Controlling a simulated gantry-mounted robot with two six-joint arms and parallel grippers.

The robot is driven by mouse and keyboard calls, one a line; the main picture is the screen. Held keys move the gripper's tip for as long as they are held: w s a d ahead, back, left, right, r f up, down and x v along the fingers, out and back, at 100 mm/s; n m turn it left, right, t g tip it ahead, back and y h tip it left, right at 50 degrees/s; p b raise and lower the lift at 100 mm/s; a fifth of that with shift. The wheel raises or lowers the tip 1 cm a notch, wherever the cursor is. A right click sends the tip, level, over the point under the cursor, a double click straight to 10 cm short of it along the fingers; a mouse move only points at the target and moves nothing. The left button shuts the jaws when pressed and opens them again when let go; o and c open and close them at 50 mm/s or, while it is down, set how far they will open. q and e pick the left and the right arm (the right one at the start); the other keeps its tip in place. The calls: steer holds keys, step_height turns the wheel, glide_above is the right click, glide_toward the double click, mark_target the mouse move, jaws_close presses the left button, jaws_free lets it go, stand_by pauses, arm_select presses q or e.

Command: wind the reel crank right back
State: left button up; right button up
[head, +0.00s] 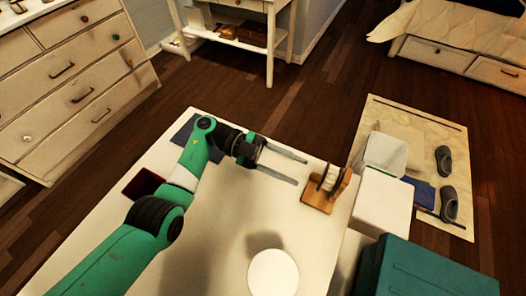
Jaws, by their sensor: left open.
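A small wooden reel (328,186) stands on a wooden base near the right edge of the white table (205,250). Pale material shows between its upright sides. I cannot make out the crank clearly at this size. My left gripper (301,172) comes in from the left, just left of the reel. Its two long grey fingers are spread apart and point right toward the reel. Nothing shows between them, and they appear apart from the reel. My right gripper is not in view.
A white round thing (273,274) is at the table's front. A dark red box (142,184) and a blue flat item (187,131) lie at the left. White bins (383,200) and a teal box (425,270) stand right of the table. The table between is clear.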

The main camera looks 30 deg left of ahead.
arm_select(q)
steer(key=a+b, duration=0.1)
steer(key=a, duration=0.3)
steer(key=a+b, duration=0.1)
steer(key=a, duration=0.2)
steer(key=shift+a+f, duration=0.2)
steer(key=shift+a, duration=0.15)
steer(key=shift+s+a+r, duration=0.1)
steer(key=shift+a, duration=0.2)
steer(key=shift+a+r, duration=0.1)
steer(key=shift+r, duration=0.05)
